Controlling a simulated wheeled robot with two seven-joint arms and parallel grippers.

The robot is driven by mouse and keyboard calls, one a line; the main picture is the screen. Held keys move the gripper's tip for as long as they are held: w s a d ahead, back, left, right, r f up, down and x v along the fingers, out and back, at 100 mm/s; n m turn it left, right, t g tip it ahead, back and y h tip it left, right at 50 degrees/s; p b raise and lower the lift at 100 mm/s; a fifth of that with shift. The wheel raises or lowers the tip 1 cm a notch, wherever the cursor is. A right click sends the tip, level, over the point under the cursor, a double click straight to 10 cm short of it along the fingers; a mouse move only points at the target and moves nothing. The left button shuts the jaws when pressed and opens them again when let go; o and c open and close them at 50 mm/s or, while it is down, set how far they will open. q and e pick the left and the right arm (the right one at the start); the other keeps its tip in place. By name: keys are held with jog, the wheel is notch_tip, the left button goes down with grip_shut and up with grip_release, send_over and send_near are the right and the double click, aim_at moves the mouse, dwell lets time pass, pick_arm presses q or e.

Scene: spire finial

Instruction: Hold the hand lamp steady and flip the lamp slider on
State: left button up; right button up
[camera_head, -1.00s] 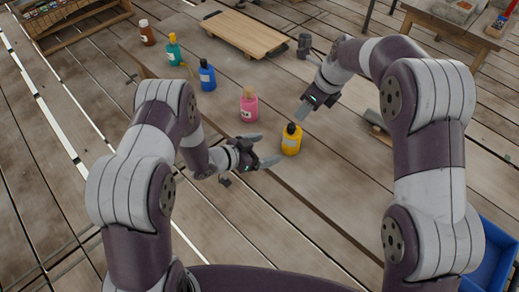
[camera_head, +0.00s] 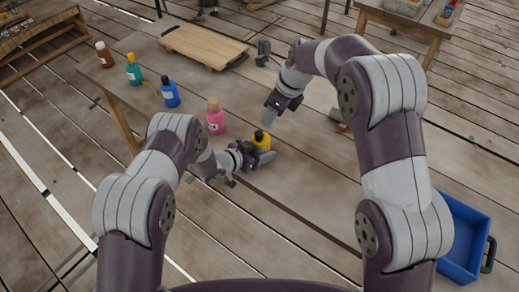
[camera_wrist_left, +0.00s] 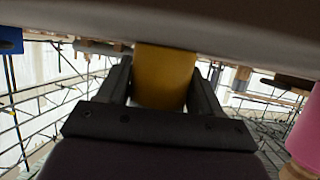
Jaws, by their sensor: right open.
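A yellow bottle-shaped thing (camera_head: 262,139) with a dark top stands upright on the plank table. I cannot tell whether it is the hand lamp, and no slider can be made out. My left gripper (camera_head: 259,156) is around its lower part. In the left wrist view, the fingers of my left gripper (camera_wrist_left: 163,90) lie against both sides of the yellow body (camera_wrist_left: 164,75), so it appears shut on it. My right gripper (camera_head: 268,116) is open and empty, above the table just beyond the yellow thing, pointing down.
A pink bottle (camera_head: 215,120), a blue bottle (camera_head: 170,94), a teal bottle (camera_head: 133,73) and a brown bottle (camera_head: 104,57) stand in a row to the left. A wooden board (camera_head: 205,46) lies behind. A small dark object (camera_head: 263,51) stands beside it. A blue bin (camera_head: 464,238) is at the lower right.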

jog(key=c, duration=0.4)
jog(key=shift+v, duration=0.9)
grip_shut()
jog(key=s+d+n+t+h, duration=0.2)
jog(key=d+n+t+h, duration=0.3)
jog(key=d+n, duration=0.9)
jog(key=s+a+f+n+y, duration=0.1)
jog(key=s+a+n+y, duration=0.2)
jog(key=n, duration=1)
jog(key=s+a+f+n+g+y, duration=0.1)
jog(key=s+a+f+n+y, duration=0.1)
jog(key=a+n, duration=0.7)
jog(key=s+n+y, duration=0.1)
jog(key=s+n, duration=0.1)
jog(key=n, duration=0.3)
jog(key=shift+s+n+g+y, duration=0.3)
jog(key=shift+s, duration=0.1)
